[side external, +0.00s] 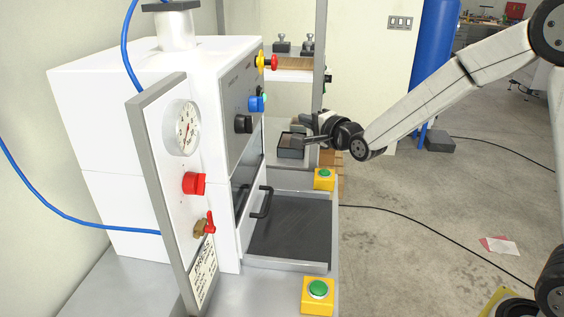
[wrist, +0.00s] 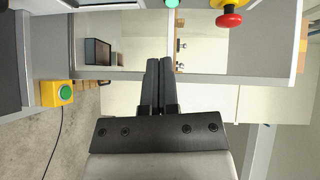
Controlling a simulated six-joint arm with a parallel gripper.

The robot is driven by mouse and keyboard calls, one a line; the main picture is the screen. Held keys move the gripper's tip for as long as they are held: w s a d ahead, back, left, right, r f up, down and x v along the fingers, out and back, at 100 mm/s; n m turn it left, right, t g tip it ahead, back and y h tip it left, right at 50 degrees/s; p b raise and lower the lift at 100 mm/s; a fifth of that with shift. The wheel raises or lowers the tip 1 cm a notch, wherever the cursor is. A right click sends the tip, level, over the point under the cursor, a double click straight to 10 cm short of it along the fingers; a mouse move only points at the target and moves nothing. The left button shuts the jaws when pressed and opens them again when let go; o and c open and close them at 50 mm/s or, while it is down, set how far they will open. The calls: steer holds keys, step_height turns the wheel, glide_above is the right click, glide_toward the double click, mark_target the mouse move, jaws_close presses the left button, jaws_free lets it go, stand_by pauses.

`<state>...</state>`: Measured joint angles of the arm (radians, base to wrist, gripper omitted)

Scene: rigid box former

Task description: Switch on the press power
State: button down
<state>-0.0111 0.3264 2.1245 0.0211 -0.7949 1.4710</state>
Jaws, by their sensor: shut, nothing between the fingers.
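The white press (side external: 150,130) stands at the left in the side view. Its grey control panel (side external: 235,90) carries a black knob (side external: 243,124), a blue knob (side external: 256,103) with a green piece beside it, and a red and yellow emergency stop (side external: 268,62). Panel lettering is too small to read, so I cannot tell which control is the power switch. My gripper (side external: 307,140) is shut and empty, right of the panel and apart from it. In the wrist view the shut fingers (wrist: 159,62) point up the picture; the emergency stop (wrist: 229,20) shows at upper right.
Two yellow boxes with green buttons, near (side external: 318,295) and far (side external: 324,179), flank the press's dark tray (side external: 290,235). A dark bin (side external: 291,146) lies by my fingers.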

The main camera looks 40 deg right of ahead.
steer(key=shift+s, duration=0.8)
steer(key=s+f+n+g, duration=0.7)
steer(key=s+n, duration=0.1)
steer(key=s, duration=0.4)
steer(key=s+f+n+g, duration=0.7)
steer(key=s+f+n, duration=0.1)
steer(key=s, duration=0.5)
steer(key=shift+d+f+n, duration=0.15)
steer(key=shift+f+n, duration=0.15)
steer(key=shift+n, duration=0.2)
